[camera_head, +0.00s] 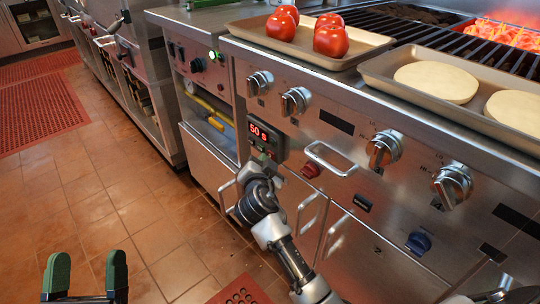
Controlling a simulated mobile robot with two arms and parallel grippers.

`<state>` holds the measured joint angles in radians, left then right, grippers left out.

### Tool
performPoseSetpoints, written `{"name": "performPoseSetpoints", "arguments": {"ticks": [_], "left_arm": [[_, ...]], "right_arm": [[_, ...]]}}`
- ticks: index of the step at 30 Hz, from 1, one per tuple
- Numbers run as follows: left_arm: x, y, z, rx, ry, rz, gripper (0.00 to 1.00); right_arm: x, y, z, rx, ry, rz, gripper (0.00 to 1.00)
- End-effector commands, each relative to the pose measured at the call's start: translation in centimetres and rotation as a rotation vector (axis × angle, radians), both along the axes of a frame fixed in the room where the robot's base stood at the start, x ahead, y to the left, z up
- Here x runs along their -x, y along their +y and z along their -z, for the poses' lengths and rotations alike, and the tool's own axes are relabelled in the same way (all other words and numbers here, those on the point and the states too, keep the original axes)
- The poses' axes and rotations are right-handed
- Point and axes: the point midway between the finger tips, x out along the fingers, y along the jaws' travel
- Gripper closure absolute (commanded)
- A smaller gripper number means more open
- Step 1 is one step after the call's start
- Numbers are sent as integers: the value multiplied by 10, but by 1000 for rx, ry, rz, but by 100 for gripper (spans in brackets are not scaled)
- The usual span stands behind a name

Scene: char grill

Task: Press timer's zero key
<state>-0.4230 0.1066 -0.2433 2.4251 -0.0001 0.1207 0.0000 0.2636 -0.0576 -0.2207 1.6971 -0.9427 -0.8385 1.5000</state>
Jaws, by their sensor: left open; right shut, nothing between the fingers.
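The timer (258,132) is a dark panel on the grill's steel front with red lit digits that seem to read 50 s. Its lower part, where keys would sit, is largely hidden by my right gripper (262,158). My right gripper is shut and empty, its tip right at the timer's lower part; I cannot tell whether it touches. The zero key cannot be made out. My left gripper (86,275) is open and empty, with green fingertips, over the tiled floor at the lower left, far from the timer.
Trays with tomatoes (331,40) and flat dough rounds (436,82) stand on top, beside a glowing grill (500,36).

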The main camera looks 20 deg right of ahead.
Motion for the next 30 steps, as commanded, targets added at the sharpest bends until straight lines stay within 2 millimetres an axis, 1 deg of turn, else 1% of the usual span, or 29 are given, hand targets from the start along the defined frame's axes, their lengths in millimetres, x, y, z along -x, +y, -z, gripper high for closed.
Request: {"name": "performPoseSetpoints", "arguments": {"ticks": [9,19,24,30], "left_arm": [[2,0,-3,7,-23,1,23],[2,0,-2,8,-27,1,23],[8,0,-12,34,-117,7,23],[15,0,-19,54,-186,11,23]], "right_arm": [[-1,-3,0,-1,0,1,100],[-1,-2,1,-1,0,1,100],[2,5,1,-3,-1,0,100],[4,11,0,-2,-1,0,100]]}}
